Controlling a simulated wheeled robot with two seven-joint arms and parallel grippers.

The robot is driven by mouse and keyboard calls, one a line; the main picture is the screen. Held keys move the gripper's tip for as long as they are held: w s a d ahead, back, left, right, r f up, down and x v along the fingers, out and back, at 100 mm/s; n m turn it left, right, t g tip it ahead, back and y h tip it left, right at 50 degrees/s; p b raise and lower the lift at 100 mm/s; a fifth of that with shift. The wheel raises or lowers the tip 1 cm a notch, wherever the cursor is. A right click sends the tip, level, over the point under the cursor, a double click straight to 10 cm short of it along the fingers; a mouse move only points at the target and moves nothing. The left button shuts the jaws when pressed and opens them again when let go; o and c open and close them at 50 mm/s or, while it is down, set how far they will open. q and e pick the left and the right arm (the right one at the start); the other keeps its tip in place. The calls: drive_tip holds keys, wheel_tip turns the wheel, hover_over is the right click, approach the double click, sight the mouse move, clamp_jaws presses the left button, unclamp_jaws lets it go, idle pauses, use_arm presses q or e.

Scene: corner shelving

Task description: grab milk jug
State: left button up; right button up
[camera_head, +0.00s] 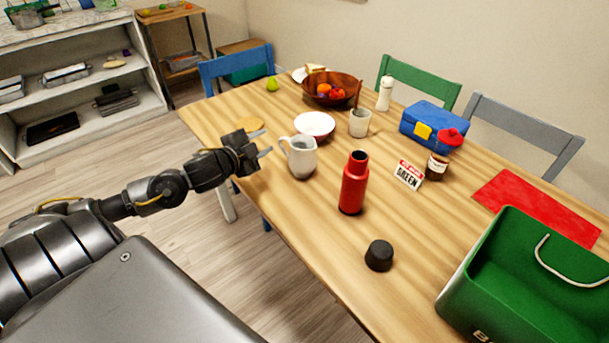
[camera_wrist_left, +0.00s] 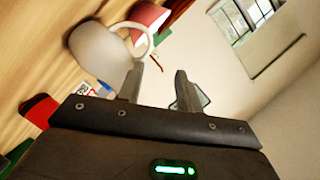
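The milk jug (camera_head: 303,160) is white and stands upright near the table's left edge in the head view. Its handle is on the left side, facing my left gripper (camera_head: 265,143). That gripper is open and empty, its two fingers pointing toward the handle with a small gap left between them and the jug. In the left wrist view the jug (camera_wrist_left: 97,52) shows tilted at upper left, its handle loop just beyond the open fingers (camera_wrist_left: 160,82). My right gripper is in neither view.
A red bottle (camera_head: 354,183) stands right of the jug, with a black cap (camera_head: 379,256) in front. A white bowl (camera_head: 314,123) and a cup (camera_head: 360,122) are behind. A green crate (camera_head: 500,295) fills the lower right. Bare tabletop lies left of the bottle.

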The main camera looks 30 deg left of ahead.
sight(281, 139)
use_arm(q)
drive_tip(key=shift+a+f+b, duration=0.1)
drive_tip(key=shift+f+b, duration=0.25)
drive_tip(key=shift+f, duration=0.6)
drive_tip(key=shift+d+x, duration=0.15)
drive_tip(key=shift+x, duration=2.55)
drive_tip(key=shift+d+x, duration=0.1)
drive_tip(key=shift+x, duration=2.55)
drive_tip(key=shift+f, duration=0.1)
clamp_jaws()
